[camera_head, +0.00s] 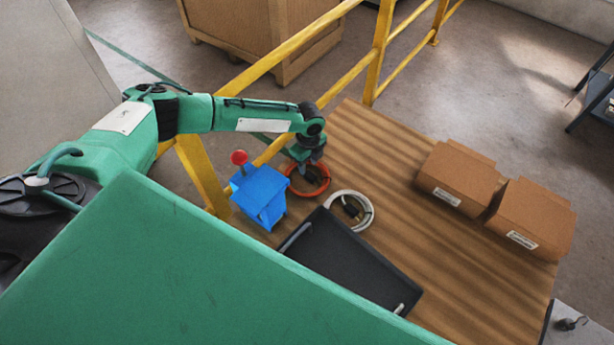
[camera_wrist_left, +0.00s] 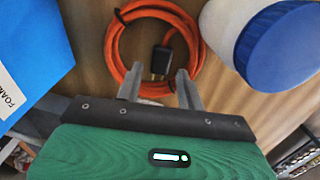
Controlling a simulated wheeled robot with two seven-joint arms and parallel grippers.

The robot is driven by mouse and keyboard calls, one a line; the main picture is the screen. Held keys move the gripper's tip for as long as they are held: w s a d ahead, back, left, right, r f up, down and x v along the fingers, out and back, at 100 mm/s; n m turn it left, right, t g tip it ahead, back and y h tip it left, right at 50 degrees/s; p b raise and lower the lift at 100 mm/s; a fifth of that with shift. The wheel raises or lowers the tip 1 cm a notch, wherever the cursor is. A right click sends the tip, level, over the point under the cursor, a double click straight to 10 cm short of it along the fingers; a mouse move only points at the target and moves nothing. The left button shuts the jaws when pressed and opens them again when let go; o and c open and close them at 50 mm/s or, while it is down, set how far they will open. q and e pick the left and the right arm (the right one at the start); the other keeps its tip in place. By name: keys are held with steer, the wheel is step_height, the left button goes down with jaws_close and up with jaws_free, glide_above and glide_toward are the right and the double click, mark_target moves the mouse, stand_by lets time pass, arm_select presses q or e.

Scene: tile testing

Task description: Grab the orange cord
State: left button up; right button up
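The orange cord (camera_head: 325,186) lies coiled on the wooden table, near its far left edge. In the left wrist view the coil (camera_wrist_left: 112,48) is straight ahead, with its dark plug (camera_wrist_left: 163,48) inside the loop. My left gripper (camera_head: 308,164) is directly above the coil, pointing down. In the left wrist view its two fingers (camera_wrist_left: 159,78) are apart, with the near part of the coil showing between and beyond them. Nothing is clearly held. Whether the fingers touch the cord cannot be told. My right gripper is not in view.
A blue box (camera_head: 262,192) stands just left of the coil, and a white coiled cord (camera_head: 366,218) lies to its right. A black tray (camera_head: 350,262) and two cardboard boxes (camera_head: 458,176) are on the table (camera_head: 455,285). A yellow railing (camera_head: 376,55) runs behind. A white-and-blue container (camera_wrist_left: 270,40) is close right.

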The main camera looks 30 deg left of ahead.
mark_target(310, 175)
arm_select(q)
steer(key=shift+d+f, duration=0.15)
steer(key=shift+f, duration=0.3)
steer(key=f, duration=0.1)
steer(key=f+p, duration=0.1)
steer(key=f, duration=0.1)
steer(key=shift+d+f, duration=0.15)
steer(key=shift+d, duration=0.15)
steer(key=shift+f+p, duration=0.3)
steer(key=shift+f, duration=0.35)
steer(key=shift+c, duration=0.5)
steer(key=c, duration=0.7)
jaws_close()
